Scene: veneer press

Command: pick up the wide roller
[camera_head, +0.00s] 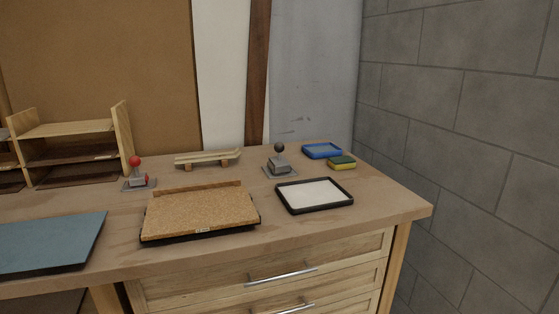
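I cannot make out a wide roller anywhere in the head camera view. A low wooden rack (207,158) stands at the back of the bench (260,246), with pale slats on two small feet. No roller shows clearly on it. My gripper is not in view.
A cork-topped board (200,210) lies mid-bench, with a black-rimmed white tray (314,195) to its right. Behind stand a red-knobbed block (137,175), a black-knobbed block (280,163), a blue tray (322,151) and a sponge (341,163). A blue-grey mat (45,245) and shelf unit (70,147) are left.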

